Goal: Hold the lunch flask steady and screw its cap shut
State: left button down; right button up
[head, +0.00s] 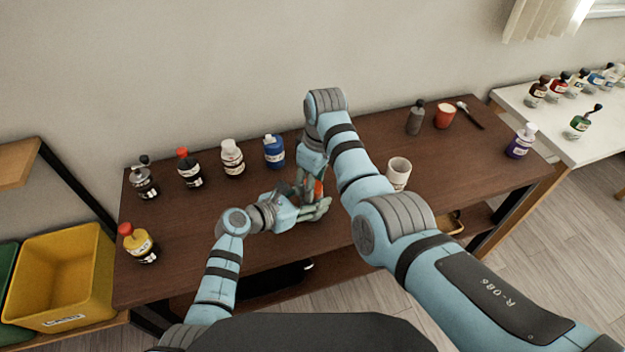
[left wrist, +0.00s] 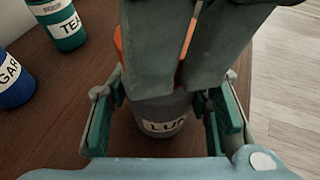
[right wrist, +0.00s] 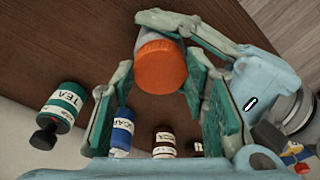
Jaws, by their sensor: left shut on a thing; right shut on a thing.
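The lunch flask (left wrist: 165,126) is dark grey with a white label, partly readable as "LUN", and stands on the brown table. Its orange cap (right wrist: 160,68) is on top, and a sliver of orange shows in the head view (head: 318,187). My left gripper (head: 318,208) is shut around the flask's body, one finger on each side in the left wrist view. My right gripper (head: 309,184) comes down from above and is shut on the cap, its fingers on either side of it in the right wrist view. The right fingers hide much of the flask from the left wrist view.
A green tea container (right wrist: 63,105) and a blue container (head: 274,151) stand behind the flask. Several bottles line the table's back left, and a yellow bottle (head: 138,243) stands at its left edge. A white cup (head: 397,172) is right of my grippers.

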jog(key=o, duration=0.7)
jog(key=shift+o, duration=0.2)
jog(key=shift+r, duration=2.3)
jog(key=o, duration=0.6)
jog(key=shift+c, duration=0.2)
